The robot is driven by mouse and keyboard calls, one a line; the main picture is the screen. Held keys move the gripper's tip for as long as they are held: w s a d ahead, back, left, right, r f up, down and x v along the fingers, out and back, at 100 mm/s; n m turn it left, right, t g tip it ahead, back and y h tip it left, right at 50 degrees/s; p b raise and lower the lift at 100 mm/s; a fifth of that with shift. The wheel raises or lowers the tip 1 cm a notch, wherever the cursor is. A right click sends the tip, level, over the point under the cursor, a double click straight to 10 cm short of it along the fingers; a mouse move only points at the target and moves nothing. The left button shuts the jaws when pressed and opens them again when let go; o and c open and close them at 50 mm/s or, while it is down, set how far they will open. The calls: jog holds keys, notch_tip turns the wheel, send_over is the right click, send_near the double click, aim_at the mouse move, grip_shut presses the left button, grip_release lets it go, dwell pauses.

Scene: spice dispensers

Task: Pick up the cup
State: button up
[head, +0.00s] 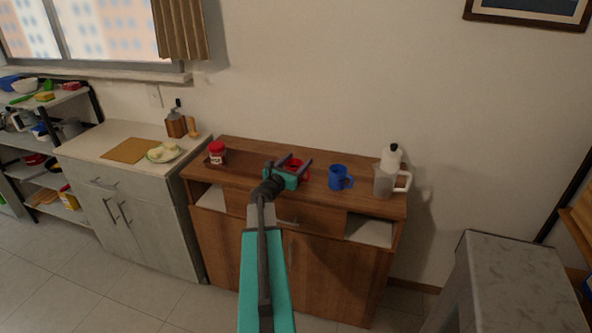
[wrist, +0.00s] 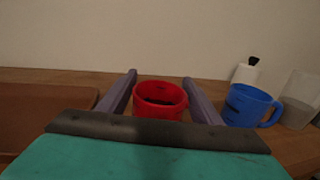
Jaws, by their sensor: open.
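A red cup (head: 298,171) stands on the brown wooden sideboard (head: 240,179), partly hidden by my gripper in the head view. In the wrist view the red cup (wrist: 160,99) is upright between the two fingers, with something dark inside. My gripper (head: 296,159) is open, with one finger on each side of the cup. In the wrist view the gripper (wrist: 160,78) shows gaps beside the cup; I cannot tell whether either finger touches it. A blue cup (head: 339,177) stands to the right; it also shows in the wrist view (wrist: 246,106).
A clear pitcher (head: 383,181) and a white bottle (head: 392,157) stand right of the blue cup. A red-lidded jar (head: 217,153) stands at the left by a brown tray (wrist: 35,112). The wall is close behind.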

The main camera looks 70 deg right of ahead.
jog(key=shift+s+d, duration=0.15)
jog(key=shift+d, duration=0.75)
jog(key=c, duration=1)
jog(key=shift+r, duration=0.3)
